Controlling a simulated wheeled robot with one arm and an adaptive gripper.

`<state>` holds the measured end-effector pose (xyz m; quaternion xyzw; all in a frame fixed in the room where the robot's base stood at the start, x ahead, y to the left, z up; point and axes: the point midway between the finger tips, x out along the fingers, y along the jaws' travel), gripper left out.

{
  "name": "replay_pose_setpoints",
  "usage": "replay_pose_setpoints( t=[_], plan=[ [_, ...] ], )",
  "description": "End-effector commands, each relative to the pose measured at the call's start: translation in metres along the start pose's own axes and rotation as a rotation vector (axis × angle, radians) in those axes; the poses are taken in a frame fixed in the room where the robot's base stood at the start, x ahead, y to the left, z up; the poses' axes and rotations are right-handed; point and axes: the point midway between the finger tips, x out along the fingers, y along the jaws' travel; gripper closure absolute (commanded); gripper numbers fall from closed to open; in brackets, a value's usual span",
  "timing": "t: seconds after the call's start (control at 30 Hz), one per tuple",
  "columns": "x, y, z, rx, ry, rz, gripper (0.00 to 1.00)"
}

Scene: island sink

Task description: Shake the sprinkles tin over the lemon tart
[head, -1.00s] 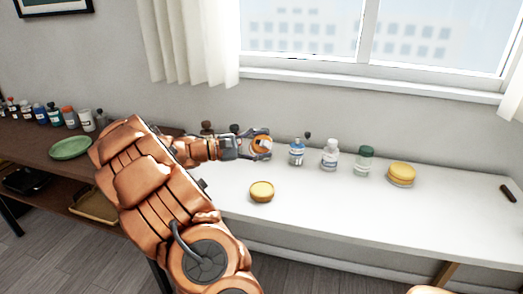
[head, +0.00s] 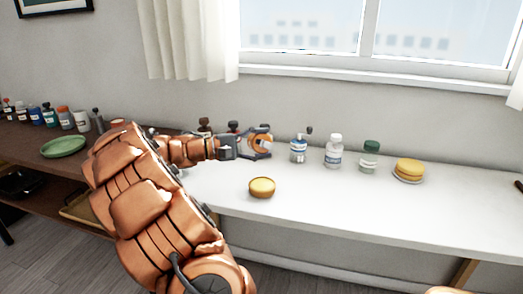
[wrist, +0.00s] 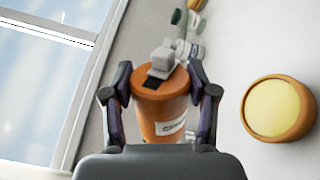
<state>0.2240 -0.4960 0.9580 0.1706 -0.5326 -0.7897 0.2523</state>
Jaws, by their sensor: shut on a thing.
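The orange sprinkles tin (head: 263,143) is held in my gripper (head: 258,149), above the white counter. In the wrist view the tin (wrist: 162,112) sits between both fingers (wrist: 160,85), with a grey fitting on its end and a white label low on its side. My gripper is shut on it. The lemon tart (head: 262,184), a yellow round filling in a tan crust, rests on the counter in front of and below the tin. The tart (wrist: 278,108) shows at the right in the wrist view, apart from the tin.
A blue-labelled bottle (head: 298,150), a white bottle (head: 333,151) and a green-capped jar (head: 369,157) stand right of my gripper. A yellow cake (head: 409,167) sits on a plate beyond them. A green plate (head: 63,147) lies on the brown table. The counter's front right is clear.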

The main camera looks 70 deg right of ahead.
Motion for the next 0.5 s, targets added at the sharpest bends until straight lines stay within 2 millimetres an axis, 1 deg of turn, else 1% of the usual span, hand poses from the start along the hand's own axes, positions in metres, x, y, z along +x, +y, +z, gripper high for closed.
replay_pose_setpoints(
  t=[0.03, 0.5],
  plan=[
    [0.0, -0.006, -0.003, 0.016, 0.0, 0.0, 0.81],
    [0.0, -0.019, -0.008, 0.16, 0.0, 0.001, 0.81]
  ],
)
